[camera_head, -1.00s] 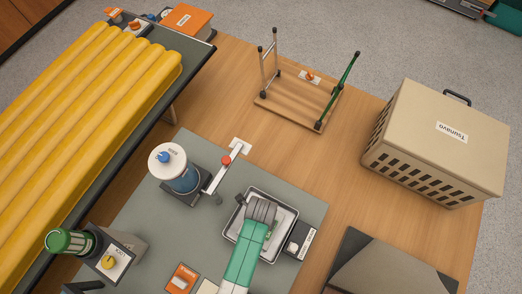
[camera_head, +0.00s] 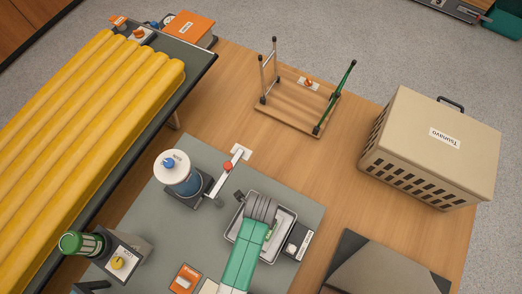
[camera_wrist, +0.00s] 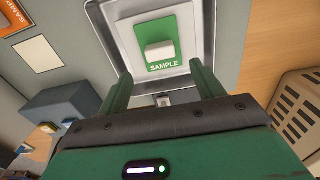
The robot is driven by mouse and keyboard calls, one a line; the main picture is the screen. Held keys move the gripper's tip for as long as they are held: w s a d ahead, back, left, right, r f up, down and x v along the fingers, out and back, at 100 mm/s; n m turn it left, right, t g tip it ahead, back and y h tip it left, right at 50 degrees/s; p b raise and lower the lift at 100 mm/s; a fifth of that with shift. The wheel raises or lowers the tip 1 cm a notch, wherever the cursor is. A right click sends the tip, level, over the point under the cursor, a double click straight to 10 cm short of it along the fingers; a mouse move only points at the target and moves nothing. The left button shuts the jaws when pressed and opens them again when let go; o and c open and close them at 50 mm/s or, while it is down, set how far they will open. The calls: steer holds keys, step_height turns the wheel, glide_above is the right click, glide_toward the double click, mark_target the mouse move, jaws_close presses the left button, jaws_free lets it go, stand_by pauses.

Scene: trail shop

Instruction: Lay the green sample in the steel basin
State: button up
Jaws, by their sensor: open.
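The steel basin (camera_head: 284,247) stands on the grey mat in the head view, partly hidden by my arm. In the wrist view the basin (camera_wrist: 208,30) fills the top middle. The green sample (camera_wrist: 158,66), a flat card marked SAMPLE with a pale block on it, appears to lie flat on the basin floor. Only a small green bit of it shows beside my gripper in the head view. My gripper (camera_wrist: 161,70) is open over the basin. Its two green fingers are spread apart near the sample's lettered edge, with nothing held between them.
A blue jar with a white lid (camera_head: 178,173) stands left of the basin, beside a lever with a red knob (camera_head: 228,166). A small dark box (camera_head: 298,242) adjoins the basin's right side. A beige crate (camera_head: 430,145) stands farther right.

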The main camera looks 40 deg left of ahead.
step_height(320, 180, up, 3)
steer(key=shift+r+p, duration=0.2)
steer(key=shift+p, duration=0.2)
